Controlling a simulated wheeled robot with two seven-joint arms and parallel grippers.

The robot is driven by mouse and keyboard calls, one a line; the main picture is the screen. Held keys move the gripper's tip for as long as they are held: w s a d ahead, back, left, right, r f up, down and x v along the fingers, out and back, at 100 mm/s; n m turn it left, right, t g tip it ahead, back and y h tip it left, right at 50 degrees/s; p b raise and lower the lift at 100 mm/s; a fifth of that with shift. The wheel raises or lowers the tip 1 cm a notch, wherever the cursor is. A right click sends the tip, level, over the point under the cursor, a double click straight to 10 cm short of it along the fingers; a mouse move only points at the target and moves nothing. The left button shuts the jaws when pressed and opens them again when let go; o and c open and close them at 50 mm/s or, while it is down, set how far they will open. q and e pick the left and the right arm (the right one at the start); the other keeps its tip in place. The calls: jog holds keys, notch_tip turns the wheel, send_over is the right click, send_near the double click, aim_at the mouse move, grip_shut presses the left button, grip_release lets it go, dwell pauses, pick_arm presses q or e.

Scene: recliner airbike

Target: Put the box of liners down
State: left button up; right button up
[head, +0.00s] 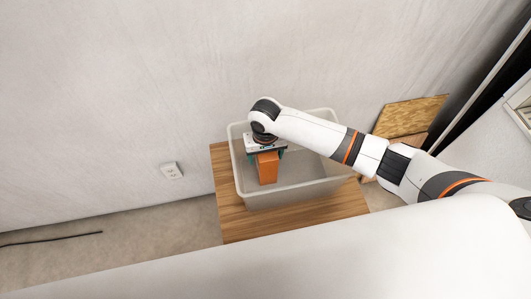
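The box of liners, an orange box (266,169), is upright inside a pale grey open bin (295,194). My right gripper (266,153) reaches down into the bin from above and its fingers lie at both sides of the box's top. It appears shut on the box. I cannot tell whether the box's lower end touches the bin floor. My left gripper is not in view.
The bin stands on a wooden table (233,222) against a white wall (110,90). A brown wooden board or box (410,115) is at the right. A large white surface fills the foreground.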

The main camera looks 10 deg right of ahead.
notch_tip(320, 180, up, 12)
jog(key=shift+r, duration=0.15)
dwell(0.5)
dwell(0.5)
